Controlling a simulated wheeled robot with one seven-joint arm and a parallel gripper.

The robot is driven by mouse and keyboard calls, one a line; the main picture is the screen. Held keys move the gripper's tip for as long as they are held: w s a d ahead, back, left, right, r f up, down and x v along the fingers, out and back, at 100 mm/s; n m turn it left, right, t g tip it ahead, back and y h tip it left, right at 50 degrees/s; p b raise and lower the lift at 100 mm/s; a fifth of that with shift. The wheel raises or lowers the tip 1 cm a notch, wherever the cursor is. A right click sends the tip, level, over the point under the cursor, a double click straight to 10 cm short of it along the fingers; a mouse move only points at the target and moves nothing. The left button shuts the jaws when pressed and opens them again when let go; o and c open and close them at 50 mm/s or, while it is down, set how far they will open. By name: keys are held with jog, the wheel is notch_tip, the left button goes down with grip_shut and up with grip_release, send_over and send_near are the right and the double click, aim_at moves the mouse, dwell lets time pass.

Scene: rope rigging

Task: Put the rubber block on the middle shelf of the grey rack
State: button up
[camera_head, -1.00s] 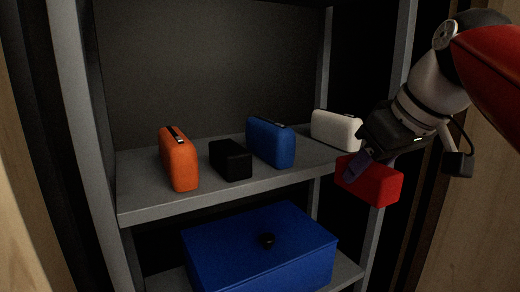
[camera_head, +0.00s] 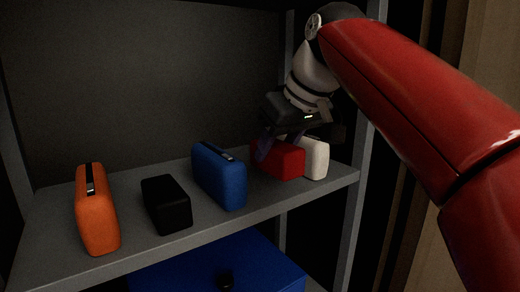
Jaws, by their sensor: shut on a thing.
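My gripper (camera_head: 283,147) is shut on a red block (camera_head: 284,161), the only block held; its material cannot be told. The red block is over the right part of the grey rack's middle shelf (camera_head: 262,208), between a blue case (camera_head: 219,177) and a white case (camera_head: 315,158). It covers part of the white case. I cannot tell whether the red block touches the shelf or the white case. A black block (camera_head: 167,204) stands on the shelf left of the blue case. The finger on the far side is mostly hidden.
An orange case (camera_head: 96,209) stands at the shelf's left. A grey rack post (camera_head: 353,220) rises at the right front. Bare shelf shows along the front edge.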

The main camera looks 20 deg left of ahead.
aim_at(284, 147)
jog(key=w+a, duration=0.1)
jog(key=a, duration=0.1)
jog(key=w+a+p, duration=0.1)
jog(key=w+a, duration=0.1)
jog(key=shift+w, duration=0.15)
notch_tip(284, 147, down, 4)
jog(key=shift+r+b, duration=0.25)
jog(key=shift+b, duration=0.65)
jog(key=o, duration=1.2)
jog(key=p+v, duration=0.3)
jog(key=v, duration=0.9)
jog(key=shift+r, duration=0.1)
